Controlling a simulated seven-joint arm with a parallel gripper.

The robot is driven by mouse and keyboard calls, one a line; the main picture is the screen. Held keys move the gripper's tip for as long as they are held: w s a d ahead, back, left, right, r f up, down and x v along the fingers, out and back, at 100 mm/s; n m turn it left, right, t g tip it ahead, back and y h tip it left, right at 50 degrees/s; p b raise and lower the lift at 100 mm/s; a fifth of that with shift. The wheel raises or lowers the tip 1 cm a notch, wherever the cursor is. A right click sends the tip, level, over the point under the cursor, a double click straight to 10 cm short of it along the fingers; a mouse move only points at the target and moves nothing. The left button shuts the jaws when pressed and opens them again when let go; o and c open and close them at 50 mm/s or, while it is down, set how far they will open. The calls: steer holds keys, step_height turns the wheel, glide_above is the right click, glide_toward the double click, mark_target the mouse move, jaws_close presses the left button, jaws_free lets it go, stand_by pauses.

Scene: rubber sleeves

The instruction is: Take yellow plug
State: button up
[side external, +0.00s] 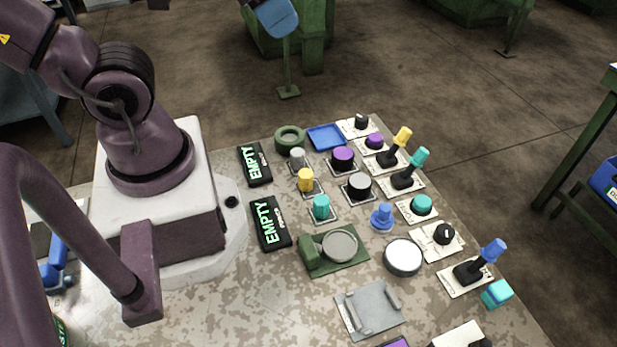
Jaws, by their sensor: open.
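The yellow plug (305,179) is a short yellow cylinder standing upright on a small light plate near the middle of the table. A white plug (298,157) stands just behind it and a teal plug (321,206) just in front of it. A yellow-topped joystick (402,138) is a separate thing further right. My gripper is not in view; my arm rises out of the picture at the upper left. Nothing touches the yellow plug in this view.
Two black EMPTY signs (270,224) lie left of the plugs. A green ring (290,139) and a blue tray (327,137) lie behind. A green fixture (312,253) is in front. Several joysticks line the right edge.

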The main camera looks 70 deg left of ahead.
steer(key=shift+f, duration=0.1)
stand_by(0.6)
steer(key=n+g, duration=0.6)
steer(key=n, duration=0.8)
glide_above(306, 172)
step_height(306, 172, down, 20)
steer(key=f, duration=0.1)
step_height(306, 172, down, 12)
steer(key=shift+a+f, duration=0.1)
steer(key=shift+c, duration=0.4)
steer(key=c, duration=0.9)
